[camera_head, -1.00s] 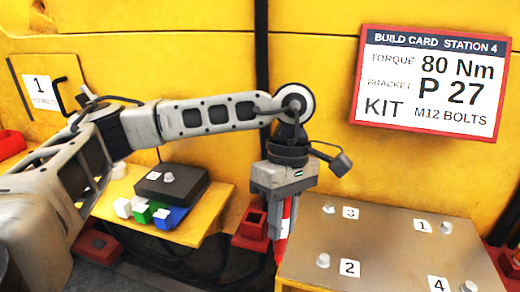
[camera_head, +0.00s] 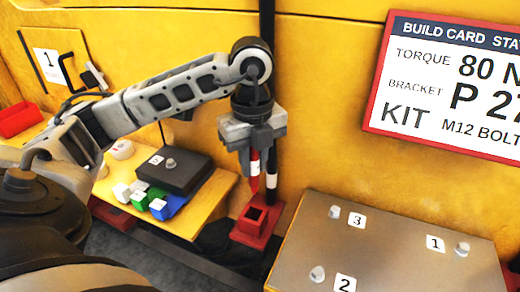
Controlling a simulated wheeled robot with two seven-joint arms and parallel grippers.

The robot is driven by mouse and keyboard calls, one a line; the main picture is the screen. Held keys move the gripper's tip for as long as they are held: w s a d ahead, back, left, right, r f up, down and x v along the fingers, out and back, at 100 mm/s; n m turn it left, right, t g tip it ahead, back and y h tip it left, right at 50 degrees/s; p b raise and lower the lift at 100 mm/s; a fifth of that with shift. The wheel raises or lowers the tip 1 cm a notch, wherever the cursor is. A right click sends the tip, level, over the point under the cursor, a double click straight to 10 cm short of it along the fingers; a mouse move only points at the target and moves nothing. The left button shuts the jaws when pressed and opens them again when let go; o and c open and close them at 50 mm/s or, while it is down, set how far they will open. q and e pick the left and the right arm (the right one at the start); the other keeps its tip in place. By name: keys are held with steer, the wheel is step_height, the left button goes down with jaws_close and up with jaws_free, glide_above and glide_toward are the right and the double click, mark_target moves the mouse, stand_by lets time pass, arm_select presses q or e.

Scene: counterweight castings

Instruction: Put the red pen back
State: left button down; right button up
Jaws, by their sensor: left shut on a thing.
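My left gripper (camera_head: 254,150) is shut on the red pen (camera_head: 254,168), which hangs upright below the jaws. A red holder (camera_head: 246,238) with a dark square opening stands below, at the left of the grey plate. The pen's lower end appears just above that opening, apart from it. My right gripper is not in view.
A grey plate (camera_head: 390,235) with numbered labels and small pegs lies at the right. A yellow shelf (camera_head: 205,215) at the left carries a black box (camera_head: 178,175) and several coloured cubes. A dark upright strip (camera_head: 267,22) runs behind my gripper.

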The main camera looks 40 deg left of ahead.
mark_target(253, 190)
arm_select(q)
steer(key=shift+a+n, duration=0.25)
steer(key=shift+n, duration=0.15)
steer(key=shift+w+f, duration=0.1)
steer(key=shift+f+b, duration=0.9)
steer(key=shift+b, duration=0.05)
step_height(253, 190, down, 3)
steer(key=shift+r+b, duration=0.1)
steer(key=shift+b, duration=1.05)
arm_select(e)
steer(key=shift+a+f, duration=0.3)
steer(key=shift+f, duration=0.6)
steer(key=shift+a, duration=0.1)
arm_select(q)
steer(key=shift+f+b, duration=0.4)
steer(key=shift+f, duration=0.1)
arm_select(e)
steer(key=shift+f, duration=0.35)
arm_select(q)
steer(key=shift+f+b, duration=0.5)
steer(key=shift+f, duration=0.15)
steer(key=shift+f+b, duration=0.4)
steer(key=shift+f, duration=0.1)
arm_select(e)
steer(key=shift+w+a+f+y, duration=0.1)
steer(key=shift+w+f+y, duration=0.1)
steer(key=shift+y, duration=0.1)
